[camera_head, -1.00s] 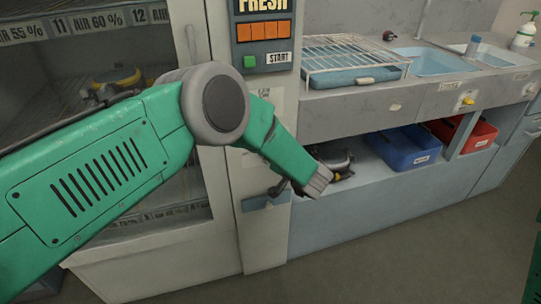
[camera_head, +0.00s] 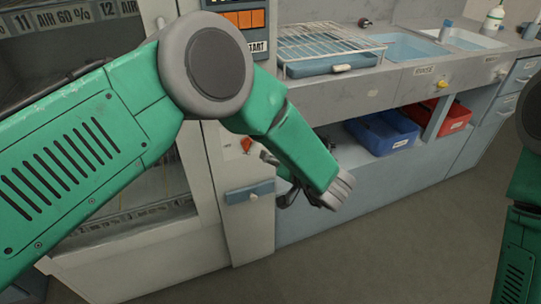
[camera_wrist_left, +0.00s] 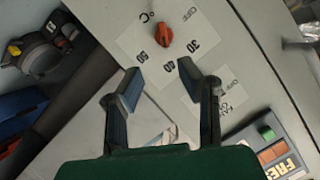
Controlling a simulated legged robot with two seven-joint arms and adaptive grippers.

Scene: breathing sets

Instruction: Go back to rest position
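My left arm is green with a grey joint and comes in from the left in the head view. My left gripper (camera_head: 283,190) is dark and partly hidden behind the forearm, in front of the cabinet beside the sink counter. In the left wrist view the gripper's two fingers (camera_wrist_left: 160,80) stand apart with nothing between them. They point toward the cabinet panel with an orange knob (camera_wrist_left: 164,36), apart from it as far as I can tell. Part of my right arm shows at the right edge of the head view; its gripper is out of frame.
A glass-doored cabinet (camera_head: 130,262) stands at left, with a blue handle (camera_head: 250,193) beside it. A blue bin (camera_head: 383,132) and a red bin (camera_head: 450,120) sit under the counter. A black breathing set (camera_wrist_left: 38,52) shows in the wrist view. The floor is clear.

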